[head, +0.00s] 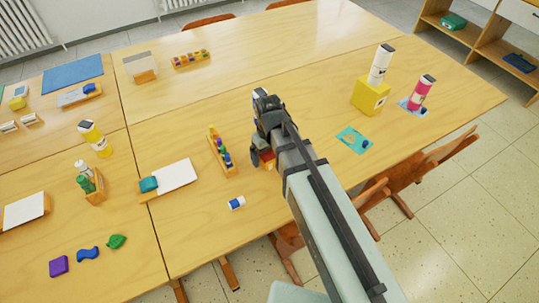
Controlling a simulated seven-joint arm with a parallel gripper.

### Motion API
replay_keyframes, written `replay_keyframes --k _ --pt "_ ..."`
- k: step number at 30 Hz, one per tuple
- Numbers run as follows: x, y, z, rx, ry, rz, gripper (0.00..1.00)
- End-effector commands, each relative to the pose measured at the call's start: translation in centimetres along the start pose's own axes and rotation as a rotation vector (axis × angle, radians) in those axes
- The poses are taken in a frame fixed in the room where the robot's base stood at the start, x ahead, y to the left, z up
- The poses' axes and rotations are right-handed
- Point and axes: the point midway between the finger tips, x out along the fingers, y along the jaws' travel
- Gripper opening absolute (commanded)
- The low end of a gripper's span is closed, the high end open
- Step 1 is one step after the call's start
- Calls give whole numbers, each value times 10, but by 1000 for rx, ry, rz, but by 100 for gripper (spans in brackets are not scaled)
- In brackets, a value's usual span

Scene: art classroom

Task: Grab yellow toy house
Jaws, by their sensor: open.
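My gripper (258,152) is over the middle of the near right table, its dark fingers pointing down and open. A small red and yellow object (268,163) shows just beside and behind the fingers, mostly hidden by my gripper and arm. It may be the yellow toy house, but too little shows to be sure. I cannot tell whether the fingers touch it or stand around it. A plain yellow box (369,98) stands farther right with a white bottle (381,64) on top.
A small blue and white jar (237,203) lies nearer. A pink bottle (421,92) and teal card (354,140) are to the right. The far table (260,55) is mostly clear.

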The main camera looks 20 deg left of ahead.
Motion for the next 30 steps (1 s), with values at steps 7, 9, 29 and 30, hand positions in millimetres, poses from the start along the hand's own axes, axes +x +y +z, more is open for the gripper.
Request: replay_keyframes --k 7,9,29,30 --pt "0 0 0 0 0 0 81" --pt "0 0 0 0 0 0 75" --pt "-8 0 0 0 1 0 49" --pt "-11 0 0 0 2 0 49"
